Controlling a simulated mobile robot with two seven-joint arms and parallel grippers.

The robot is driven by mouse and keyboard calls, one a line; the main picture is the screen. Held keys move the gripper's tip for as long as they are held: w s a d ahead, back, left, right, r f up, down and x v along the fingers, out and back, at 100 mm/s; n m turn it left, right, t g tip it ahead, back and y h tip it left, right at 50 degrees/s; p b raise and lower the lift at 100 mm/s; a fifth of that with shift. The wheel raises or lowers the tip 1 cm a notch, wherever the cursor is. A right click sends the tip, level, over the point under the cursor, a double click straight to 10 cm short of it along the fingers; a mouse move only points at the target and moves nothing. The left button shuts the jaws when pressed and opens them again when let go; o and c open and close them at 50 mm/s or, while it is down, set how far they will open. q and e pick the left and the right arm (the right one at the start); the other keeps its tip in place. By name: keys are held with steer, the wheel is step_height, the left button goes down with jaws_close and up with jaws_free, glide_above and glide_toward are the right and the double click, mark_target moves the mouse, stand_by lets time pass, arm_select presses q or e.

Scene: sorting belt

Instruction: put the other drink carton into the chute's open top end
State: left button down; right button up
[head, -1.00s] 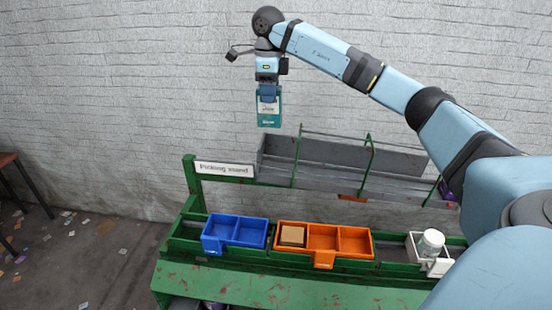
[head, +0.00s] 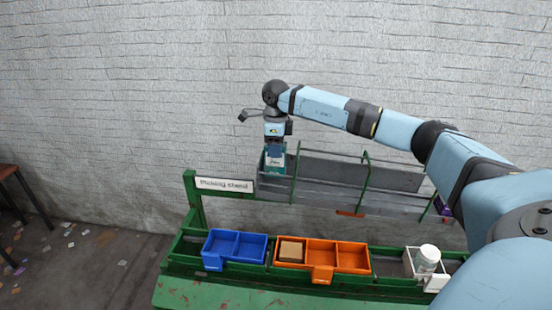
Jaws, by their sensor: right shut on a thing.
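A teal drink carton (head: 275,164) hangs upright below my right gripper (head: 275,150), which is shut on it. The carton is at the left, upper end of the grey chute (head: 340,175), its lower part overlapping the chute's end in the head view. I cannot tell whether its bottom touches the chute floor. A purple thing (head: 443,208) shows at the chute's right, lower end, partly hidden by my right arm. My left gripper is not in view.
Below the chute, a green stand holds a blue bin (head: 235,232), an orange bin (head: 321,274) with a brown box (head: 291,250) in its left compartment, and a white holder (head: 437,284) with a white jar (head: 428,257). A sign (head: 224,185) is left of the chute.

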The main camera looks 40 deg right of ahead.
mark_target(276, 161)
step_height(276, 161, down, 4)
steer(key=shift+f, duration=0.2)
steer(key=shift+f, duration=0.2)
steer(key=o, duration=0.8)
